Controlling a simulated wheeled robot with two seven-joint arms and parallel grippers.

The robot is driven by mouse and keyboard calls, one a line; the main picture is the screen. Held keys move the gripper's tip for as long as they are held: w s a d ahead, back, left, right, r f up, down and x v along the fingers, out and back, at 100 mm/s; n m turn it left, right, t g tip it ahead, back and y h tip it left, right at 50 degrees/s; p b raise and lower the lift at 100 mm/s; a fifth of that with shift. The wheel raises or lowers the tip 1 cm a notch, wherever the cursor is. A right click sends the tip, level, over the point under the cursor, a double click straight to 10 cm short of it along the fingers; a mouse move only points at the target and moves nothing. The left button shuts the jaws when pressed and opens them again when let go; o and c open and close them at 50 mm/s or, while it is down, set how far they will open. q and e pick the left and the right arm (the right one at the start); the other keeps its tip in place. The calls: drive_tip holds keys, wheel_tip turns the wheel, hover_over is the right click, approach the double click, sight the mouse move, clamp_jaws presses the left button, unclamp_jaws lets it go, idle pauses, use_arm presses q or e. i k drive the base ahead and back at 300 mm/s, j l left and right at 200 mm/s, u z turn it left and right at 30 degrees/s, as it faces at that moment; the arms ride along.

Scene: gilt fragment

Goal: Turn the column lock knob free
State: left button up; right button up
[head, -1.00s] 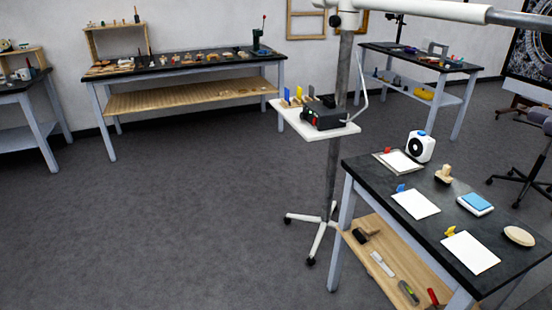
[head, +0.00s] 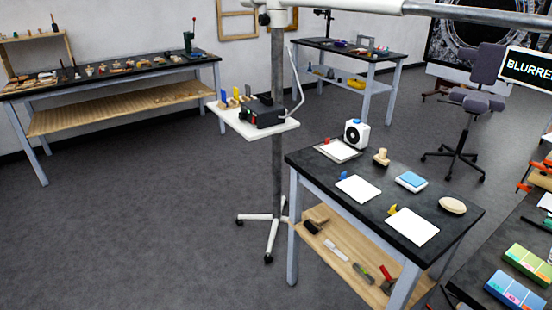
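A grey upright column (head: 278,60) stands on a white wheeled base (head: 268,220) left of the near dark-topped table. A small black knob (head: 264,19) sticks out on the left side of the column near its top, at the upper edge of the head view. It is too small to tell how it is turned. A white and grey horizontal arm (head: 350,6) runs right from the column top. Neither of my grippers is in view.
A white shelf (head: 228,121) on the column carries a black box (head: 262,111). The near table (head: 320,170) holds white sheets, a white device and a stamp. A chair (head: 470,103) stands at the right. The floor left of the column is clear.

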sight(263, 19)
drive_tip(key=i+j, duration=0.6)
drive_tip(key=i, duration=0.2)
drive_tip(key=i+j+z, duration=0.1)
drive_tip(key=i+j, duration=0.55)
drive_tip(key=i, duration=0.15)
drive_tip(key=i+j, duration=0.65)
drive_tip(key=i, duration=0.15)
